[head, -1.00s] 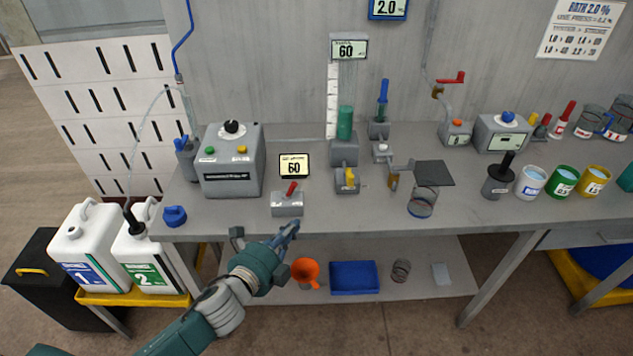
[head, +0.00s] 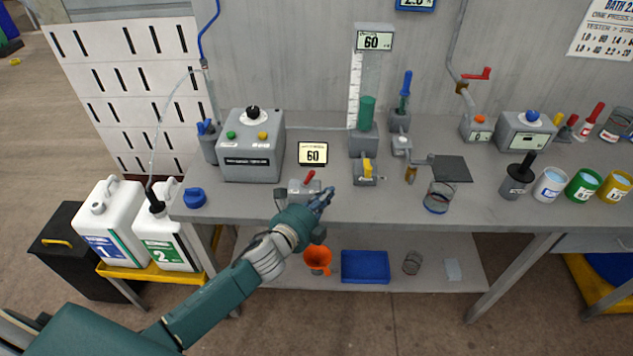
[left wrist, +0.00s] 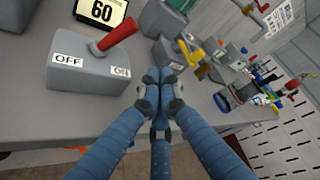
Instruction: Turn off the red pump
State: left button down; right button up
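The pump switch is a grey box with a red lever (head: 309,177), near the front edge of the bench. In the left wrist view, the box (left wrist: 85,78) carries an OFF label at left and an ON label at right. Its red lever (left wrist: 118,38) leans toward the ON side. My left gripper (head: 322,197) is just right of the box in the head view and partly covers it. In the left wrist view the blue fingertips (left wrist: 160,78) are together, with nothing seen between them, apart from the lever. My right gripper is not in view.
A display reading 60 (head: 313,153) stands behind the switch. A grey box with a yellow lever (head: 364,171) is to its right. A grey control box (head: 251,148) and a blue cap (head: 194,198) are to the left.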

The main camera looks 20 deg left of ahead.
aim_at(315, 194)
pick_arm(q)
jog(key=shift+x, duration=0.9)
jog(key=a+p, duration=0.1)
jog(key=a+r+p, duration=0.1)
jog(key=a, duration=0.1)
jog(key=shift+r, duration=0.25)
jog(key=shift+s+a, duration=0.1)
jog(key=shift+a, duration=0.3)
jog(key=shift+d, duration=0.1)
jog(key=shift+n+b, duration=0.3)
jog(key=shift+b, duration=0.05)
jog(key=shift+a+r+t+b, duration=0.15)
jog(key=shift+a+t+b, duration=0.15)
jog(key=shift+b, duration=0.15)
